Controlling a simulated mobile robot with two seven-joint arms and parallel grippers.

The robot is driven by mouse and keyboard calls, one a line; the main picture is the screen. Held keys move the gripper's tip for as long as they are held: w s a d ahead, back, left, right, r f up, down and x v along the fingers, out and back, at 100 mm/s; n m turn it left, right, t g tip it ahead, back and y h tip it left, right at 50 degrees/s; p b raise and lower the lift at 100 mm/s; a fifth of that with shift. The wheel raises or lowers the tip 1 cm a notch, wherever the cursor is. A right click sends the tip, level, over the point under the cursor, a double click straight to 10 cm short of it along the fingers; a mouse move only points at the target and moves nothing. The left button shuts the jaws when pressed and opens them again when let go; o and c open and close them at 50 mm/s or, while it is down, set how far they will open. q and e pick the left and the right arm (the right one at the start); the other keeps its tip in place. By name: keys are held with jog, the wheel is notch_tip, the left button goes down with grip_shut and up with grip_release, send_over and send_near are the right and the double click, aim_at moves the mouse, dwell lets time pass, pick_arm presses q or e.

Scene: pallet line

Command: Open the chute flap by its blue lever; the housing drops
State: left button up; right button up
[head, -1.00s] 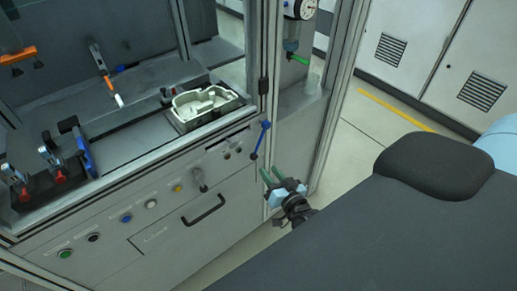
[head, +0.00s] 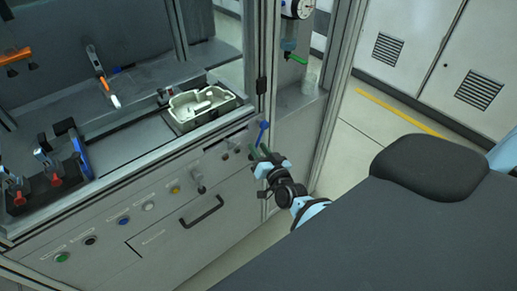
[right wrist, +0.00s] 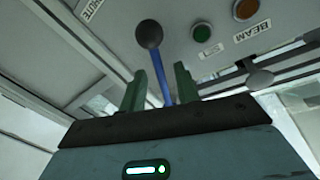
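The blue lever (head: 262,131) stands at the right front corner of the grey machine cabinet, its lower part hidden by my right gripper. In the right wrist view the lever (right wrist: 162,78) is a blue rod with a dark ball knob (right wrist: 149,34). My right gripper (head: 259,151) is at the lever. In the right wrist view its green fingers (right wrist: 160,86) stand apart, one on each side of the rod, with gaps visible. A pale, hollow part (head: 203,103), possibly the housing, lies at the cabinet opening. I cannot make out the flap. My left gripper is not in view.
The cabinet front has a black drawer handle (head: 202,212) and several coloured buttons. A metal frame post (head: 262,60) rises beside the lever. Clamps with red grips (head: 55,178) stand inside at left. Free floor lies to the right.

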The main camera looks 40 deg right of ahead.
jog(key=shift+w, duration=0.25)
grip_shut()
